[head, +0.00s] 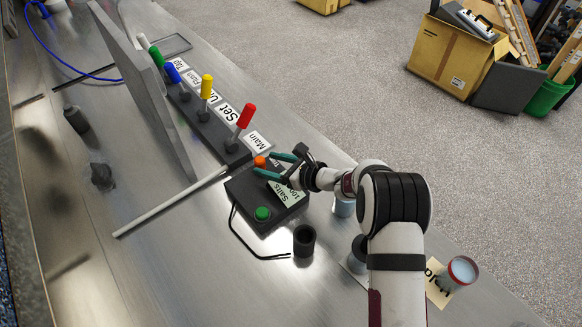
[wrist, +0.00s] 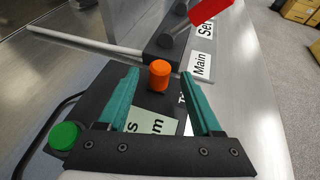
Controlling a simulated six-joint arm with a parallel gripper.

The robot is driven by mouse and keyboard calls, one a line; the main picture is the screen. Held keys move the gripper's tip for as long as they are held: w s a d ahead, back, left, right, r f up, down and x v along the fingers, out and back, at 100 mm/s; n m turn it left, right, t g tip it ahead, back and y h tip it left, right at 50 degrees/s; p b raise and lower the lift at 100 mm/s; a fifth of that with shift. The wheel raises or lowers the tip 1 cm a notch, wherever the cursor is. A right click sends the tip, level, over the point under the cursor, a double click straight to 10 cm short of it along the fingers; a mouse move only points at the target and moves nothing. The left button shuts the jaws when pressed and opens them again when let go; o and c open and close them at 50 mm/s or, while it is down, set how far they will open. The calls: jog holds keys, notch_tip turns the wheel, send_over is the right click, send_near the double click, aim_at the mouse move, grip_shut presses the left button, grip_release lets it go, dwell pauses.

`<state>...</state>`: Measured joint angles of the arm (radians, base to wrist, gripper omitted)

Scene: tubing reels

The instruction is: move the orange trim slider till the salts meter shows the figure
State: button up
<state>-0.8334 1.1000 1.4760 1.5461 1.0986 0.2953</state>
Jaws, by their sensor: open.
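The orange slider knob (head: 260,161) stands on the black control box (head: 259,191). In the wrist view the orange knob (wrist: 159,74) is upright, between and just beyond the two teal fingertips. My gripper (head: 277,166) is open over the box, its fingers apart on either side of the knob; I cannot tell whether either touches it. In the wrist view my gripper (wrist: 162,73) shows a gap around the knob. A pale label (head: 287,192) reading "Salts" and partly hidden figures lies on the box. The meter's reading cannot be made out.
A green button (head: 262,214) sits on the box's near corner. Levers with red (head: 246,116), yellow (head: 207,86) and blue handles stand in a row behind. A white rod (head: 170,202) lies left of the box. A black cup (head: 304,240) stands in front.

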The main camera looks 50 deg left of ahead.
jog(key=v, duration=1.1)
jog(key=shift+d, duration=0.35)
jog(key=shift+w+r, duration=0.1)
jog(key=s+d+r+n+h, duration=0.25)
jog(key=d+r, duration=0.35)
jog(key=d, duration=0.3)
jog(key=s+d+r+n+h, duration=0.2)
jog(key=d+r+n, duration=0.3)
jog(key=d, duration=0.5)
jog(key=s+d+n+t+h, duration=0.1)
jog(key=s+d+h, duration=0.2)
jog(key=d, duration=0.7)
jog(key=s+d+n+t+h, duration=0.1)
jog(key=s+d+t+h, duration=0.1)
jog(key=s+d, duration=0.5)
jog(key=d+h, duration=0.1)
jog(key=d, duration=0.3)
jog(key=shift+s+h, duration=0.35)
jog(key=shift+s, duration=0.05)
